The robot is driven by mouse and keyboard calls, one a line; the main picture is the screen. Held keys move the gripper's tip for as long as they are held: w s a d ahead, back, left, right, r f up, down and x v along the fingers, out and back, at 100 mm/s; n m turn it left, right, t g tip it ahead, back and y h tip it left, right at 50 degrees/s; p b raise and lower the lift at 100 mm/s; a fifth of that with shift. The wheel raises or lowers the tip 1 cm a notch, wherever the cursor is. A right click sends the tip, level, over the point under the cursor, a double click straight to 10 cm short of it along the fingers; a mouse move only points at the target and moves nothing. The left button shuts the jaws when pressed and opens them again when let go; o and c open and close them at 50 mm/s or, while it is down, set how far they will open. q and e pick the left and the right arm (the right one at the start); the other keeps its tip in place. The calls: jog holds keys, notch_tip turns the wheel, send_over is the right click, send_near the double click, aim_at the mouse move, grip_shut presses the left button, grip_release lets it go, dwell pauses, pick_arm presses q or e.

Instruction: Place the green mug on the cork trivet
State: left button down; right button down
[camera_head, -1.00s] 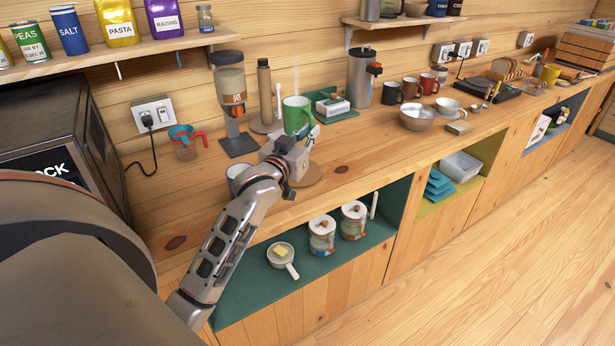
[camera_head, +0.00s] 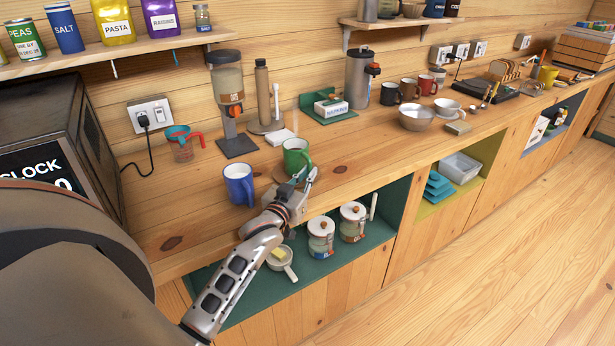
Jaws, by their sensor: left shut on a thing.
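The green mug (camera_head: 295,153) is upright at the middle of the counter, over the round cork trivet (camera_head: 279,175). Most of the trivet is hidden by the mug and my gripper. I cannot tell whether the mug's base touches it. My left gripper (camera_head: 304,178) is at the mug's near right side, shut on it, apparently at the handle. The exact grip is hard to make out. My right gripper is not in view.
A blue mug (camera_head: 239,184) stands close to the left of the green mug. Behind are a coffee grinder (camera_head: 229,95), a paper towel-like stand (camera_head: 263,95) and a green tray (camera_head: 325,106). Bare counter lies to the right (camera_head: 365,150).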

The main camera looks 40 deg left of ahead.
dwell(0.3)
pick_arm(q)
jog(key=c, duration=2.2)
grip_release()
jog(key=shift+f, duration=0.1)
jog(key=shift+o, duration=0.2)
jog(key=s, duration=0.3)
jog(key=s+d, duration=0.1)
jog(key=s, duration=0.3)
jog(key=s+d, duration=0.1)
jog(key=s, duration=0.3)
jog(key=shift+s+d, duration=0.15)
jog(key=shift+s, duration=0.05)
jog(key=shift+s+d, duration=0.1)
jog(key=shift+s, duration=0.1)
jog(key=s+d+f+m+g+h, duration=0.3)
jog(key=s+d+f, duration=0.5)
jog(key=f, duration=0.5)
jog(key=s+d+f+m+g+h, duration=0.3)
jog(key=s+d+f, duration=0.6)
jog(key=d+f, duration=0.3)
jog(key=shift+d+f+m+g, duration=0.3)
jog(key=shift+d+f+g, duration=0.1)
jog(key=shift+f, duration=0.35)
jog(key=shift+s, duration=0.1)
